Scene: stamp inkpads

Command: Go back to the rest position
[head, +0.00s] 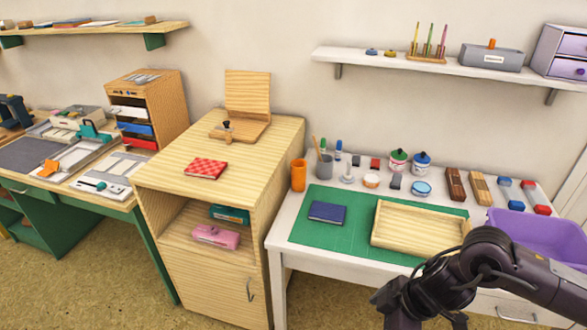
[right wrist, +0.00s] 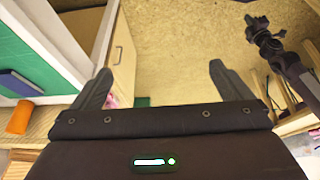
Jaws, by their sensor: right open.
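My right arm (head: 480,270) comes in at the lower right of the head view, in front of the white table. Its hand end is cut off by the bottom edge there. In the right wrist view my right gripper (right wrist: 160,68) is open, with its two fingers wide apart and nothing held between them. The floor and a wooden cabinet show beyond the fingers. A dark jointed arm, seemingly my left one (right wrist: 265,35), shows at the upper right of the right wrist view, over the floor. Its fingers are too small to judge. The left arm is outside the head view.
The white table (head: 278,238) bears a green mat (head: 305,228), a blue book (head: 327,212), a wooden tray (head: 375,240), a purple bin (head: 540,235) and several stamps and pots. The wooden cabinet (head: 205,285) stands left of it, with a red notebook (head: 206,169) on top.

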